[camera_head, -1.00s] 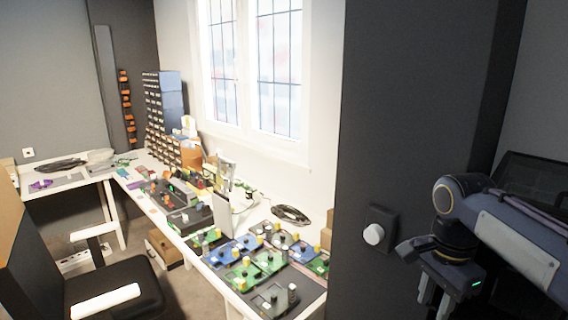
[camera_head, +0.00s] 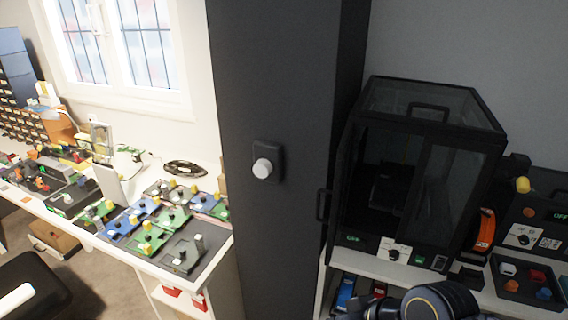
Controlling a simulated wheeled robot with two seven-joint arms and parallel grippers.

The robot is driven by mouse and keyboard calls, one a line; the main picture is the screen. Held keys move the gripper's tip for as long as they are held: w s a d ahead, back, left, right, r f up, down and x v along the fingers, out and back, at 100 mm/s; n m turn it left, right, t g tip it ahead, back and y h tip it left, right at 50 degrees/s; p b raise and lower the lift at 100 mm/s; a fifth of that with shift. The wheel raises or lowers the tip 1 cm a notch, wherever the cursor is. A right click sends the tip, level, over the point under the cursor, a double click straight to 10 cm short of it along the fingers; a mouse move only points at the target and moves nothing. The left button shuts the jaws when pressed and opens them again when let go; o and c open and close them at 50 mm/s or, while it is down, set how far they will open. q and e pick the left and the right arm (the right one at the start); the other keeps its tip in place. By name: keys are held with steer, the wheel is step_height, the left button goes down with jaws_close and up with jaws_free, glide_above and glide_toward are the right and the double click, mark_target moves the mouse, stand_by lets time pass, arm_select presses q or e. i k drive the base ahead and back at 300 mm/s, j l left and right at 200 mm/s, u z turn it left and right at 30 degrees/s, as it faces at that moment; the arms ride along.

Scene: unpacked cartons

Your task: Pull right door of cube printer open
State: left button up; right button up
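The cube printer (camera_head: 372,236), black-framed with clear panels, stands on a white shelf at the right of the head view. A narrow door panel with a dark handle (camera_head: 323,205) stands out at its left front edge, apparently swung open. The right door (camera_head: 444,195) appears closed across the right part of the front. I cannot make out a handle on it. The dark interior shows between them. A rounded dark joint of my arm shows at the bottom, below the printer. Neither gripper's fingers are in view.
A dark pillar with a white knob (camera_head: 263,168) stands left of the printer. Right of it are an orange spool (camera_head: 484,230) and control boxes (camera_head: 526,225). A workbench (camera_head: 216,246) with colourful boards is at left. Small items fill the lower shelf.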

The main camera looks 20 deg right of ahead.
mark_target(492, 151)
steer(key=i+j+z, duration=0.1)
steer(key=i+j, duration=0.2)
steer(key=j, duration=0.15)
steer(key=i+j+z, duration=0.1)
steer(key=i+j, duration=0.2)
steer(key=j, duration=0.2)
steer(key=z, duration=1.8)
